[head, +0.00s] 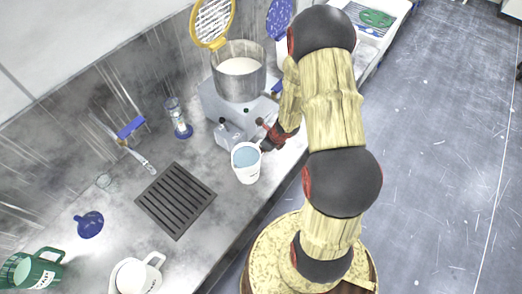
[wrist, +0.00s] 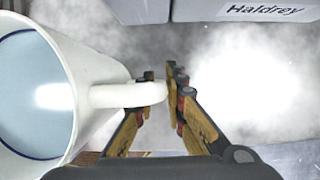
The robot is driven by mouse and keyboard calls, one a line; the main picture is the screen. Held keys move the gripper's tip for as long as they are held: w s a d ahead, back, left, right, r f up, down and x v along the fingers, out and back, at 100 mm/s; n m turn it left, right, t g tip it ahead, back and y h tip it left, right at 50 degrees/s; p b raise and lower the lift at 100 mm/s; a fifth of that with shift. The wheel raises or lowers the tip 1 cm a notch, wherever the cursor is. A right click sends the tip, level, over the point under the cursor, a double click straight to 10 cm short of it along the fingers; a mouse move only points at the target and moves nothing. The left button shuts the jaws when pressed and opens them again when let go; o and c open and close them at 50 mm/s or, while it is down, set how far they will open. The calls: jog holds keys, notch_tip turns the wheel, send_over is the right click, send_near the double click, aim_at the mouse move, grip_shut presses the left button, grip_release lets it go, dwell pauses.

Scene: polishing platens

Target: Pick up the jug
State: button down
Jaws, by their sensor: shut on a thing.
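A white jug (head: 247,172) with pale blue contents or interior is near the front edge of the bench in the head view. It also fills the left of the wrist view (wrist: 100,70), with its handle pointing at my fingers. My gripper (head: 268,143) comes in from the right of the jug. In the wrist view my gripper (wrist: 166,82) is shut on the jug's handle. The jug looks about upright. I cannot tell whether its base touches the bench.
A dark grate (head: 176,200) lies to the left. A green jug (head: 38,270), another white jug (head: 133,277) and a blue funnel (head: 89,225) are further left.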

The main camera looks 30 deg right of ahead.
jog(key=shift+w+r+p, duration=0.1)
jog(key=shift+r+p, duration=0.25)
jog(key=shift+r, duration=1)
jog(key=s+d+r+p, duration=0.2)
jog(key=d+r, duration=0.3)
jog(key=d, duration=0.1)
jog(key=s+d+r+p, duration=0.2)
jog(key=s+d+r, duration=0.1)
jog(key=d, duration=0.3)
jog(key=shift+s+d+r, duration=0.25)
jog(key=shift+d+r, duration=0.15)
jog(key=shift+r, duration=0.5)
